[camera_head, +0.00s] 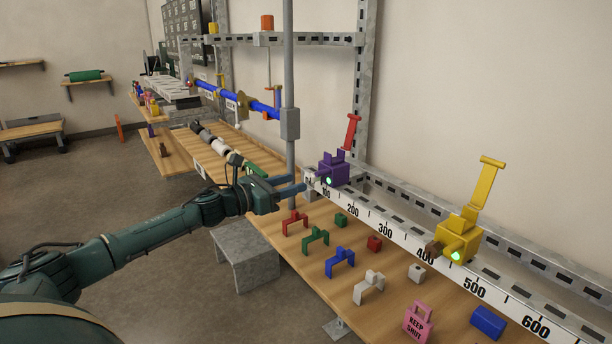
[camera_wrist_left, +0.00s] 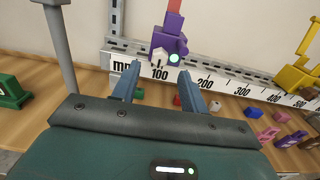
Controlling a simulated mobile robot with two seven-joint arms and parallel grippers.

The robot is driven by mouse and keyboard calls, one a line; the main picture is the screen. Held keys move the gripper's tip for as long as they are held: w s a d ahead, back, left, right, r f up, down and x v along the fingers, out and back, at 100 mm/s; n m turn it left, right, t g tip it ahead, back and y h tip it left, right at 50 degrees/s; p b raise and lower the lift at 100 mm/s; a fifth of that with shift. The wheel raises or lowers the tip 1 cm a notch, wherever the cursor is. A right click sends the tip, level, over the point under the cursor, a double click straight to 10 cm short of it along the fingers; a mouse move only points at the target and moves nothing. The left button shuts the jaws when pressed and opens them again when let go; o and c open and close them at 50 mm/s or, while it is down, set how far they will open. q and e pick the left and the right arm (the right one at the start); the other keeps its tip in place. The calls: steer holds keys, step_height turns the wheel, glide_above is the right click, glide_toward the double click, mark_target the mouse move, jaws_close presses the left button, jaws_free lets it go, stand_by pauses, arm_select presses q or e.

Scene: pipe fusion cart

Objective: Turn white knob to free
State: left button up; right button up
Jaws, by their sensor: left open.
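The white knob (camera_wrist_left: 160,58) shows in the left wrist view on the front of a purple block (camera_wrist_left: 168,38). A dark mark shows on its face. In the head view the purple block (camera_head: 333,170) sits on the ruler rail with a red lever up; the knob (camera_head: 310,176) is small there, close to my fingertips. My left gripper (camera_head: 300,184) is open and empty, pointing at the purple block. In the left wrist view its two blue fingers (camera_wrist_left: 159,82) stand apart, below the knob and to either side of it. I cannot tell the remaining gap. My right gripper is not in view.
A grey post (camera_head: 291,125) rises beside my left gripper. A yellow block with a raised lever (camera_head: 460,235) sits farther right on the rail. Several coloured brackets and blocks, among them a blue bracket (camera_head: 340,262), lie on the wooden table below.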

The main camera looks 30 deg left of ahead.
mark_target(310, 178)
arm_select(q)
steer(key=x, duration=0.3)
steer(key=shift+w+d+r+p, duration=0.1)
steer(key=shift+w+d+p, duration=0.05)
steer(key=shift+w+p, duration=0.2)
steer(key=shift+w+d, duration=0.25)
steer(key=shift+w, duration=0.35)
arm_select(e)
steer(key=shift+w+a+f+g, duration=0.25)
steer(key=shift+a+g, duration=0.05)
arm_select(q)
jaws_close()
